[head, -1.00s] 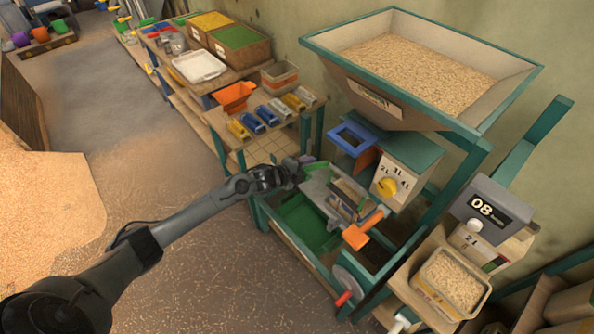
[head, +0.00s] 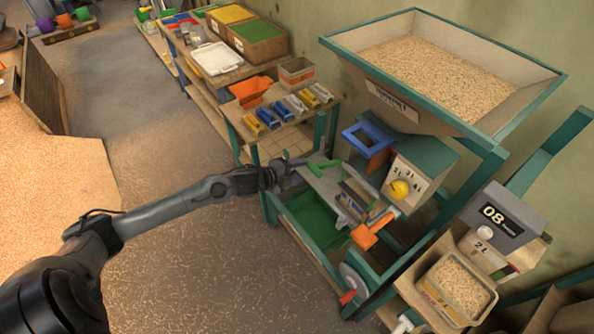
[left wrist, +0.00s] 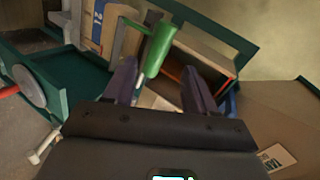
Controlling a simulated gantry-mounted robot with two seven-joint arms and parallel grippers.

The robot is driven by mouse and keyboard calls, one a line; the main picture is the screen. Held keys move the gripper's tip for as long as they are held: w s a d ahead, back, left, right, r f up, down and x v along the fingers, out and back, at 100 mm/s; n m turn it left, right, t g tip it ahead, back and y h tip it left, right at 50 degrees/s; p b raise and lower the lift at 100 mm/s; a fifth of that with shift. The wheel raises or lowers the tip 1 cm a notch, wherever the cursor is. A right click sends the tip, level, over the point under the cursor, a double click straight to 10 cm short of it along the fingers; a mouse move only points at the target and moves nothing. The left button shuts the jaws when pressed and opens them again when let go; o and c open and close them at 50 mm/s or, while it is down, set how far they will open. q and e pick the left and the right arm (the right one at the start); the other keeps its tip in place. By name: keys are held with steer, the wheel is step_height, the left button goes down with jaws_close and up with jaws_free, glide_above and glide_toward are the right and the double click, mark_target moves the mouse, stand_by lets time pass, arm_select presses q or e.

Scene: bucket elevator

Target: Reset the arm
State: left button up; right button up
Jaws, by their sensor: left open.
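My left gripper (head: 290,178) is at the left edge of the bucket elevator's green frame, with the arm reaching in from the lower left. In the left wrist view its two dark fingers (left wrist: 160,88) stand apart with nothing clamped between them. A green handle (left wrist: 157,48) rises just beyond the fingertips; in the head view the green handle (head: 322,166) shows just right of the gripper. I cannot tell whether a finger touches it. My right gripper is not in view.
A grain-filled hopper (head: 352,68) stands above the machine. A shelf with scoops (head: 268,117) is behind the gripper. Open floor (head: 200,270) lies to the left.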

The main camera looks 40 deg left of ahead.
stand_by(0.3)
arm_select(q)
steer(key=s+d+f+n+g, duration=0.1)
steer(key=s+d+f, duration=0.35)
steer(key=f, duration=0.25)
steer(key=s+d+r+n+g, duration=0.1)
steer(key=s+d+n+g, duration=0.2)
steer(key=s+d+n, duration=0.95)
steer(key=s+d+r+n+g+y+p, duration=0.2)
steer(key=s+r+g, duration=0.3)
steer(key=s, duration=0.7)
step_height(320, 180, up, 22)
steer(key=p, duration=2.1)
steer(key=shift+w+a+f, duration=0.15)
